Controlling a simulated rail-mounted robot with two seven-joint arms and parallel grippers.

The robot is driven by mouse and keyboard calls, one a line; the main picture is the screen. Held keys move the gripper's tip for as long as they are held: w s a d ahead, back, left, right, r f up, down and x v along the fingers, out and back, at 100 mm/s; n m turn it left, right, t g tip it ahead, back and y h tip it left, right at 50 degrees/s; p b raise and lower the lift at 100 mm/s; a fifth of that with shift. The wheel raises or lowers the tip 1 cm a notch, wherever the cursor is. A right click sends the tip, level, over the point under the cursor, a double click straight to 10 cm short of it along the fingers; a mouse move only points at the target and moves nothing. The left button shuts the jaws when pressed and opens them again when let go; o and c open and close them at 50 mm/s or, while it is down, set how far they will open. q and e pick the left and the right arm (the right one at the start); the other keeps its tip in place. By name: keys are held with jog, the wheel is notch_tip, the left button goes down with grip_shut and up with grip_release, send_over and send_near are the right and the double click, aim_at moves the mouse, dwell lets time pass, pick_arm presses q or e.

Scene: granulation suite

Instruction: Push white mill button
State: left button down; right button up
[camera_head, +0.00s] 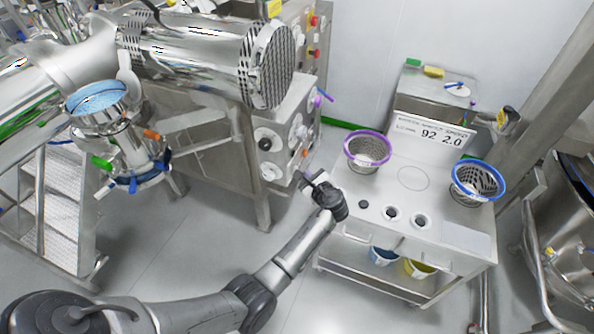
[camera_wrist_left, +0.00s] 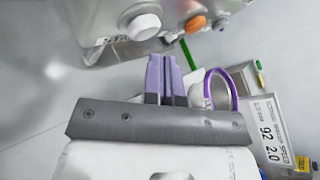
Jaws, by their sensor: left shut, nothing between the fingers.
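The steel mill cabinet (camera_head: 215,150) stands left of centre in the head view, with round knobs and buttons on its panel. A white round button (camera_wrist_left: 143,27) shows large at the top of the left wrist view, with an orange button (camera_wrist_left: 195,23) to its right. The orange button is small in the head view (camera_head: 305,153). My left gripper (camera_head: 308,178) is in front of the panel's lower right side. Its purple fingers (camera_wrist_left: 163,75) are shut and empty, below the white button in the wrist view. I cannot tell how far apart they are. My right gripper is not in view.
A steel cart (camera_head: 400,225) stands to the right, with a purple-rimmed basket (camera_head: 367,149), a blue-rimmed basket (camera_head: 479,183) and a display reading 92 2.0 (camera_head: 435,132). Steps (camera_head: 60,200) stand at left. Open floor lies between cabinet and cart.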

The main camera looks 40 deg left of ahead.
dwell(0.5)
pick_arm(q)
jog(key=shift+s+a+p, duration=0.2)
jog(key=shift+a+p, duration=0.2)
jog(key=shift+p, duration=0.05)
